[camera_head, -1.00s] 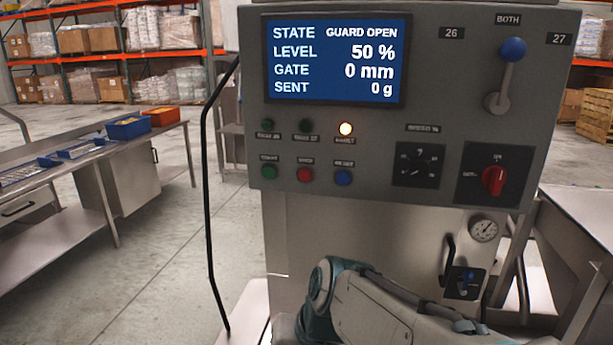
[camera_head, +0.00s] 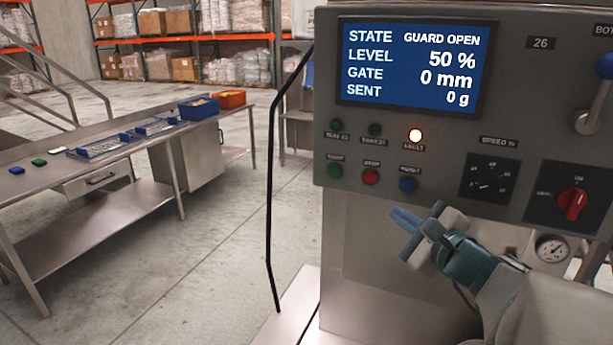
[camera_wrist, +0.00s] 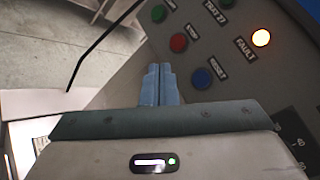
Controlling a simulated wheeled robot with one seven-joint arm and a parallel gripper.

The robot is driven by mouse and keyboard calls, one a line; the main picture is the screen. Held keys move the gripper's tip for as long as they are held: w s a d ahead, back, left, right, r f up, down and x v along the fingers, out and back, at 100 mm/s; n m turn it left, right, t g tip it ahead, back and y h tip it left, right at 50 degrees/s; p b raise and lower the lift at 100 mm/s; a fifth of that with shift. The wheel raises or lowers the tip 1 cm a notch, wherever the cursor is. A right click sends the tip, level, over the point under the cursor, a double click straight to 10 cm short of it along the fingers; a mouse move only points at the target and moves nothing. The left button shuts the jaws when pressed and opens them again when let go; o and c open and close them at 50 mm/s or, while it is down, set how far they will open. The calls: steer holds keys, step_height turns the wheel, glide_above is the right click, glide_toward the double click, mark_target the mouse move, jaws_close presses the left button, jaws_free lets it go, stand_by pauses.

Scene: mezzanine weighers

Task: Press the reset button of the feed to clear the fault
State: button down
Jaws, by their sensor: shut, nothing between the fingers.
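The grey control panel (camera_head: 325,95) of the feed fills the right of the head view. Its blue reset button (camera_head: 408,184) sits at the right end of the lower button row, beside the red stop button (camera_head: 370,176) and the green start button (camera_head: 335,170). The fault lamp (camera_head: 415,135) above glows. The screen (camera_head: 415,68) reads GUARD OPEN, level 50 %, gate 0 mm. My gripper (camera_head: 405,219) is shut and empty, below the blue button and apart from it. In the wrist view the fingertips point towards the panel, with the blue reset button (camera_wrist: 203,78) just right of them.
A speed dial (camera_head: 490,179) and a red rotary switch (camera_head: 573,203) are right of the buttons. A black bent rod (camera_head: 270,180) stands left of the panel. A steel table (camera_head: 100,165) with trays and bins is farther left, with open floor between.

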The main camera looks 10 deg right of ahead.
mark_target(408, 185)
steer(key=shift+d+r, duration=0.1)
steer(key=shift+d, duration=0.1)
steer(key=shift+w+d, duration=0.8)
steer(key=shift+w, duration=0.4)
steer(key=shift+w+d, duration=0.85)
steer(key=shift+w, duration=0.4)
steer(key=shift+w+d, duration=0.8)
steer(key=shift+w, duration=0.4)
steer(key=shift+w+d+b, duration=0.2)
steer(key=shift+w+b, duration=0.1)
steer(key=shift+b, duration=0.15)
